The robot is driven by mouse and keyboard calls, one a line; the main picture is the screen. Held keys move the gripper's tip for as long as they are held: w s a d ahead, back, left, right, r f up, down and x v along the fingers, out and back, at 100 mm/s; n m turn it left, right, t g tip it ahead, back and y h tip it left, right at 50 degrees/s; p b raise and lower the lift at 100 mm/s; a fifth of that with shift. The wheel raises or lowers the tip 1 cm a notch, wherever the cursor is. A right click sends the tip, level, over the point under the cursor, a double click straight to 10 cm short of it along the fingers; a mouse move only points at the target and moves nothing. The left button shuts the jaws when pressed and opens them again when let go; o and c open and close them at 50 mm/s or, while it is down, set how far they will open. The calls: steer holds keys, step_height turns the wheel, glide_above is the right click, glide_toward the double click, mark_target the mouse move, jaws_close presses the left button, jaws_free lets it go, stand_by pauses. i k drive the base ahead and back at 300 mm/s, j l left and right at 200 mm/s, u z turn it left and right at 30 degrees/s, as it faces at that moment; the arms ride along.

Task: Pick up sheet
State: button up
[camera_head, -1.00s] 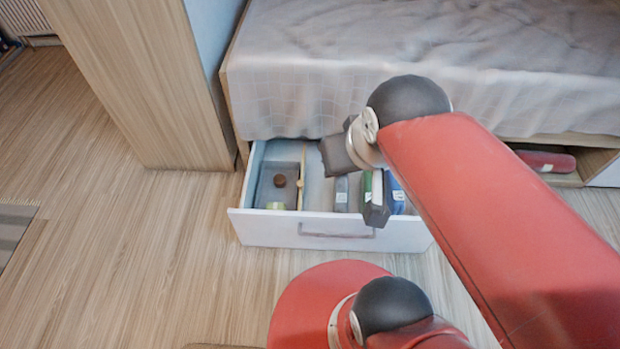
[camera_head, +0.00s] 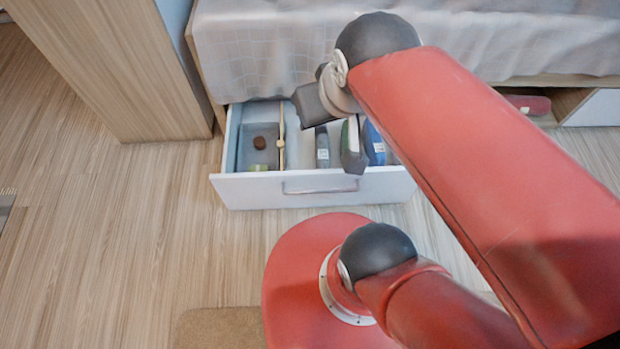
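An open white drawer (camera_head: 250,190) extends from under the bed. In its right part stand folded or packed items with white labels: a grey one (camera_head: 322,147), a green one (camera_head: 345,135) and a blue one (camera_head: 374,146). I cannot tell which of them is the sheet. My gripper (camera_head: 353,160) points down over the drawer, in front of the green item, partly covering it. Its fingertips look dark grey, and their opening cannot be made out. I cannot tell whether it touches any item.
A divider (camera_head: 281,140) separates the drawer's left compartment, which holds a small brown round thing (camera_head: 259,143) and a small green thing (camera_head: 258,167). The bed (camera_head: 250,60) overhangs the drawer. A wooden cabinet (camera_head: 110,70) stands left. A red item (camera_head: 528,104) lies in an under-bed opening. Left floor is clear.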

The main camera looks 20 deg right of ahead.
mark_target(322, 146)
steer(key=k+j, duration=0.15)
steer(key=k, duration=0.3)
steer(key=k+j, duration=0.15)
steer(key=k, duration=0.35)
steer(key=k+j, duration=0.2)
steer(key=k, duration=0.25)
